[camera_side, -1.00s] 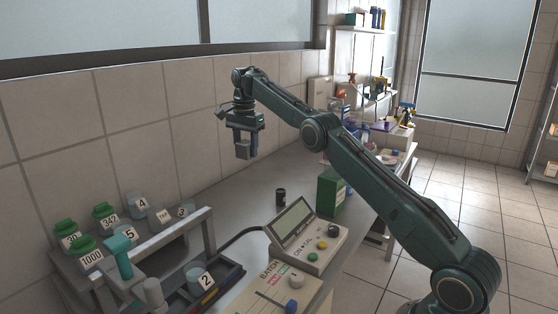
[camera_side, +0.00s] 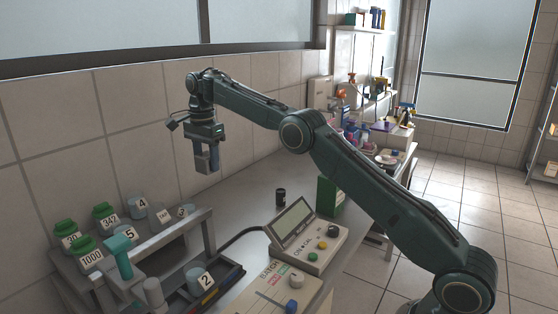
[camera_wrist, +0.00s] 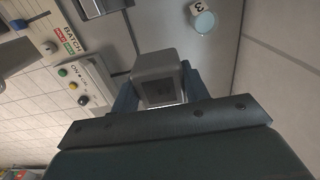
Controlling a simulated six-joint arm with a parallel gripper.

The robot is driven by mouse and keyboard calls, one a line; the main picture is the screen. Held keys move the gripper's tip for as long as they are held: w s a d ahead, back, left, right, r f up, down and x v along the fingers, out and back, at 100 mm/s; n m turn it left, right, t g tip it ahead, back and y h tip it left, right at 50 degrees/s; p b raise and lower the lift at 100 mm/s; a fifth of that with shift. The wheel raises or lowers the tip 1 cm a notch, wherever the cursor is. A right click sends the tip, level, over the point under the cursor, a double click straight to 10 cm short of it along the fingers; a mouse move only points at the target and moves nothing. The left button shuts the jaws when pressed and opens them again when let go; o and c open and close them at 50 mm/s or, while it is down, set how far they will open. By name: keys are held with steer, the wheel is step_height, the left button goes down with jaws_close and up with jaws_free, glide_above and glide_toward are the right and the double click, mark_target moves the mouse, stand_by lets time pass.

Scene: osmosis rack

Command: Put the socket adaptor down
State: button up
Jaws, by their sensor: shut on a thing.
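My gripper (camera_side: 206,160) hangs fingers down in the air above the back of the bench, in front of the tiled wall. It is shut on a grey block, which I take to be the socket adaptor (camera_wrist: 157,68). In the wrist view the adaptor sits between the two blue-grey fingers of my gripper (camera_wrist: 158,88), with a dark square marking on its near face. In the side view the adaptor is small and partly hidden by the fingers. It is clear of the bench.
The rack (camera_side: 160,238) with several numbered jars and beakers stands at the lower left. A teal-handled tool (camera_side: 118,248) stands up there. A control box (camera_side: 308,243), a green box (camera_side: 331,194) and a small black cylinder (camera_side: 281,197) stand to the right. Bare bench (camera_side: 240,205) lies between.

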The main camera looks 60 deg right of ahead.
steer(key=shift+f, duration=0.1)
step_height(320, 180, down, 14)
steer(key=shift+f, duration=0.1)
stand_by(0.6)
steer(key=shift+f, duration=2.8)
steer(key=shift+f, duration=0.15)
steer(key=o, duration=1)
